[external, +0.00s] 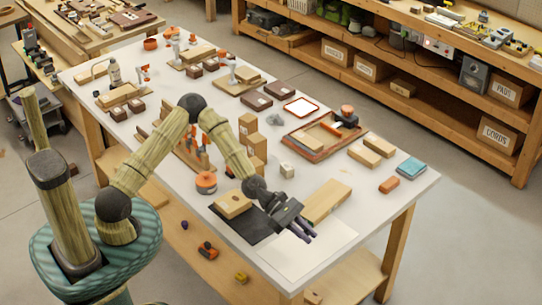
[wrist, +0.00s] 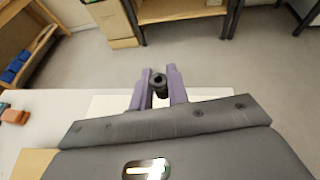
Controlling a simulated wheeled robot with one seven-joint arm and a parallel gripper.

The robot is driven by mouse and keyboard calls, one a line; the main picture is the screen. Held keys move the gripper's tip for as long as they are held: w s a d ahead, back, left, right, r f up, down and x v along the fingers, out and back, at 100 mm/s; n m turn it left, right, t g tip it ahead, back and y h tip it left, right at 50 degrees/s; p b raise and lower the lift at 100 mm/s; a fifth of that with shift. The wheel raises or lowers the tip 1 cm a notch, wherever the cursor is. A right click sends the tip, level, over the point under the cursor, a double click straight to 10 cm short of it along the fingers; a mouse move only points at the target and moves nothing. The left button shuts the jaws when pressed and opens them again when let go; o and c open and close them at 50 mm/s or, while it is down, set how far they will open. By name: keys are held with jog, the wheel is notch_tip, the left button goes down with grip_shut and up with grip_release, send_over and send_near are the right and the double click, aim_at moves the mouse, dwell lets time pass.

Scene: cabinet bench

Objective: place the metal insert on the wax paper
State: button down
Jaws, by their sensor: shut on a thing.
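My gripper (external: 308,233) is over the white wax paper (external: 322,252) near the front end of the bench. In the wrist view, the purple fingers of my gripper (wrist: 157,80) are shut on a small dark ring-ended piece, the metal insert (wrist: 158,78). The insert is too small to make out in the external view. The wax paper (wrist: 215,94) shows on both sides of the fingers. The gap between the insert and the paper cannot be judged.
A black mat (external: 238,222) with a cardboard box (external: 233,204) lies left of the paper. A long wooden block (external: 327,202) lies just behind it. An orange block (external: 389,184) and a blue box (external: 411,168) are at the right. The bench's front edge is close.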

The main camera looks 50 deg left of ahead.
send_over(304, 260)
jog(key=shift+f, duration=3.1)
jog(key=shift+f, duration=0.1)
jog(key=shift+f, duration=1.75)
jog(key=shift+f+b, duration=0.15)
jog(key=shift+b, duration=0.2)
jog(key=c, duration=1.4)
grip_release()
jog(key=shift+o, duration=0.2)
